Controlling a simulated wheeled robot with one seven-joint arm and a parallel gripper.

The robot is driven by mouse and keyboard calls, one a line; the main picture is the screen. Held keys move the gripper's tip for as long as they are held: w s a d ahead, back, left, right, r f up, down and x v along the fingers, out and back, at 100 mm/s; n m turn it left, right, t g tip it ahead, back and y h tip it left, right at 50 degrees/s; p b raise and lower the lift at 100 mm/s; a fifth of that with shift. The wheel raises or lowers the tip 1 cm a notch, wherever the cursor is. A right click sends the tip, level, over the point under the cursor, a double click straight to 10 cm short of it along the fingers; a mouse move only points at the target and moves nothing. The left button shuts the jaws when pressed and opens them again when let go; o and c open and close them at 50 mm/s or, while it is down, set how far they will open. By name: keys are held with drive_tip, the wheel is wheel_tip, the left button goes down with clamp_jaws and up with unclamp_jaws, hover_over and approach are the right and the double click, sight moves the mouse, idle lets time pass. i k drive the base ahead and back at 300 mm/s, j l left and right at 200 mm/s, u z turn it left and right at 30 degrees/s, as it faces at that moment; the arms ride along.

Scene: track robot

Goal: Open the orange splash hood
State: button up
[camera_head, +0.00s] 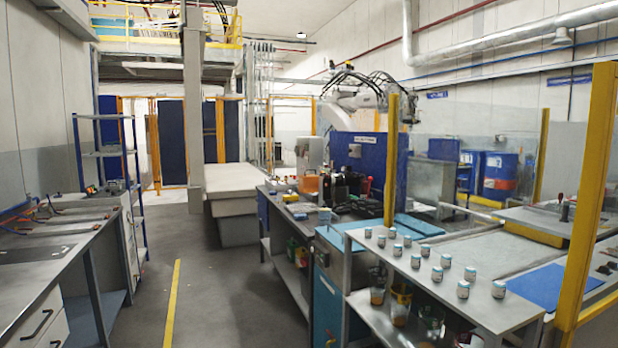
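A small orange, box-like thing (309,184) stands on the long workbench in the middle distance, right of the picture's centre line. It is the only thing there that looks like the orange splash hood. It is too small to tell whether it is open or shut. Dark bottles or tools stand close to its right. My gripper is not in view.
The workbench (290,211) holds clutter. A grey table (440,290) with several small jars stands at the near right, beside yellow posts (588,200) and clear panels. A counter (45,255) lines the left. The grey floor aisle (215,290) between is clear, with a yellow line.

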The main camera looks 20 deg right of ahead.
sight(308, 183)
drive_tip(key=i+u, duration=0.2)
drive_tip(key=i, duration=0.5)
drive_tip(key=i+j, duration=0.1)
drive_tip(key=i, duration=3.7)
drive_tip(key=j+u, duration=0.05)
drive_tip(key=j, duration=0.05)
